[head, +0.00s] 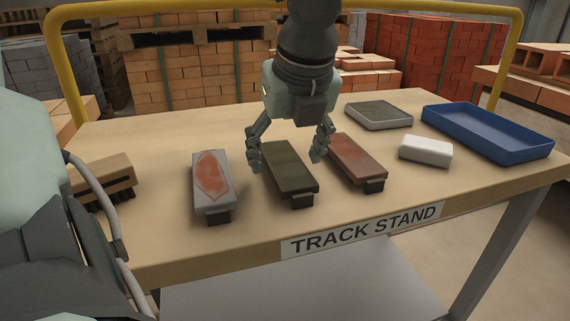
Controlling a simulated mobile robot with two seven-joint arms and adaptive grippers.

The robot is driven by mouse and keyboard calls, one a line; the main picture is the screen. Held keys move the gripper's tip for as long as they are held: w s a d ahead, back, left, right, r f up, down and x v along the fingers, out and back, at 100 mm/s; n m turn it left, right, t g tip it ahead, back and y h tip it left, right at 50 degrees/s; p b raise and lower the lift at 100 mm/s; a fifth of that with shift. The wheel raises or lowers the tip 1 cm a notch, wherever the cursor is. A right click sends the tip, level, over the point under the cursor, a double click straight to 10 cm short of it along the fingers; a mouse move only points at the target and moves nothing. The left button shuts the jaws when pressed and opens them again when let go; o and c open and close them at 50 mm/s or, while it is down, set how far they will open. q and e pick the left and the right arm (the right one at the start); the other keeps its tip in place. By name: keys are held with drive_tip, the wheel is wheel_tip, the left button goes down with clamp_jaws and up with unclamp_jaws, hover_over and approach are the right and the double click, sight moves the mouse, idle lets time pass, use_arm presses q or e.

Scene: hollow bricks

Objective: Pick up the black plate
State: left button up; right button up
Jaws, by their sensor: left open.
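The black plate (290,174) is a long, dark, greenish-black slab in the middle of the table, with a small black block under its near end. My left gripper (286,156) hangs over its far part, pointing down. Its fingers are open, one on each side of the plate. I cannot tell whether they touch it. The gripper holds nothing, and its palm hides little of the plate. My right gripper is not in view.
A grey plate with an orange patch (209,180) lies left of the black plate, and a red-brown plate (356,160) lies close on the right. A brush (104,176), white block (426,150), grey tray (350,111) and blue tray (482,145) stand around the table (165,240).

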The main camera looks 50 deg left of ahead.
use_arm(q)
drive_tip(key=shift+c, duration=0.3)
clamp_jaws()
drive_tip(key=shift+r, duration=0.1)
